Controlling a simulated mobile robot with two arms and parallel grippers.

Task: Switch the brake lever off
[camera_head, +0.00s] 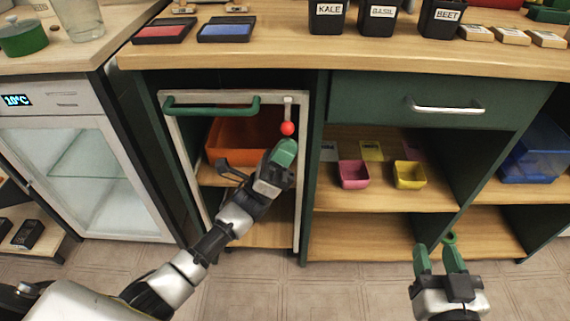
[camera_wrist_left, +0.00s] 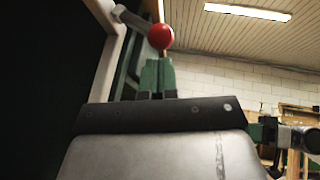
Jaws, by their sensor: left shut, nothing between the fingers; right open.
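The brake lever (camera_head: 288,113) is a short grey bar with a red ball knob (camera_head: 287,129), at the upper right of the white-framed cabinet front. In the head view the knob is at the lever's lower end. My left gripper (camera_head: 286,146) is shut and empty, with its green fingertips just below the knob. In the left wrist view the red ball (camera_wrist_left: 160,37) shows just beyond the closed fingers (camera_wrist_left: 157,72); I cannot tell whether they touch it. My right gripper (camera_head: 440,252) is open and empty, low in front of the right-hand shelves.
A green bar handle (camera_head: 211,106) runs along the frame's top. Behind the frame is an orange bin (camera_head: 240,140). Pink (camera_head: 353,174) and yellow (camera_head: 409,174) pots stand on the shelf to the right. The wooden counter (camera_head: 270,50) overhangs above. Floor in front is clear.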

